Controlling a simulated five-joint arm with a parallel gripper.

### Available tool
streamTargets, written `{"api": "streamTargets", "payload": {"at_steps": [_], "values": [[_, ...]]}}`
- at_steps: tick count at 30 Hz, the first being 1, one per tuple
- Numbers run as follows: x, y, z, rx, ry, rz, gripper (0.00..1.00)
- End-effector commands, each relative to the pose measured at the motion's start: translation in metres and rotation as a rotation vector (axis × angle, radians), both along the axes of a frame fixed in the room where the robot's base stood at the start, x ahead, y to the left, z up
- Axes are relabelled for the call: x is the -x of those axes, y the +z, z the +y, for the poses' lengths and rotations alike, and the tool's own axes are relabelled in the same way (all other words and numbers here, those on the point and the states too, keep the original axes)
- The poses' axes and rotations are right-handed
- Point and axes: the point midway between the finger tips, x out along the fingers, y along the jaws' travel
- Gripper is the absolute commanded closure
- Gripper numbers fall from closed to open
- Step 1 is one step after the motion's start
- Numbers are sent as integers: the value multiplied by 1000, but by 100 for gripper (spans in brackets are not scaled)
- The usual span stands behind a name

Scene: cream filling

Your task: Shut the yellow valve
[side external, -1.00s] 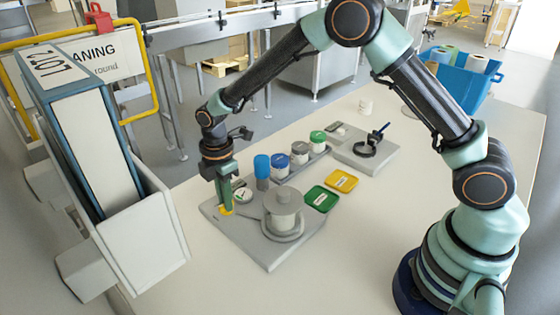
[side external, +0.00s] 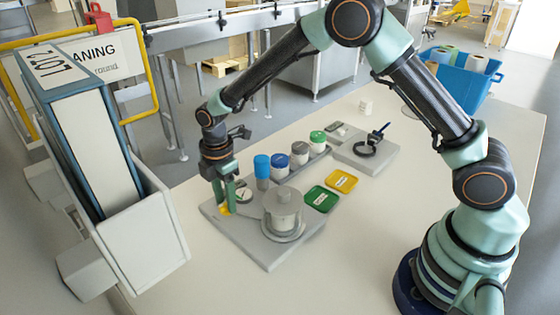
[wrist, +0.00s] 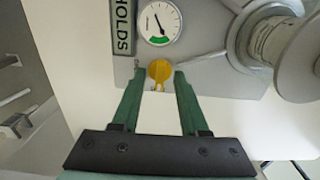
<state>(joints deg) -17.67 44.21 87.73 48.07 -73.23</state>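The yellow valve (side external: 225,210) sits at the left edge of the grey plate (side external: 262,250). In the wrist view the valve (wrist: 159,71) has a round yellow knob with a short yellow part pointing toward my gripper. My gripper (side external: 224,206) points down at the valve. In the wrist view my gripper's two green fingers (wrist: 159,73) are apart, one on each side of the knob, with a narrow gap on both sides. A dial gauge (wrist: 159,23) with a green sector lies just beyond the valve; its black needle points to the upper left.
A grey cylindrical vessel (side external: 283,209) stands on the plate right of the valve, with a thin pipe (wrist: 202,57) leading toward it. Green and yellow trays (side external: 342,181) lie to the right. A tall binder (side external: 95,140) stands at left.

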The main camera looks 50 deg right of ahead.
Motion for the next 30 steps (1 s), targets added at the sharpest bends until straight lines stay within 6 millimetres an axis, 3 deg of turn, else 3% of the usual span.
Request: {"api": "streamTargets", "payload": {"at_steps": [5,21,30], "values": [[0,9,0,0,0,-1,56],[-1,106,0,-1,0,-4,56],[0,121,0,0,0,1,56]]}}
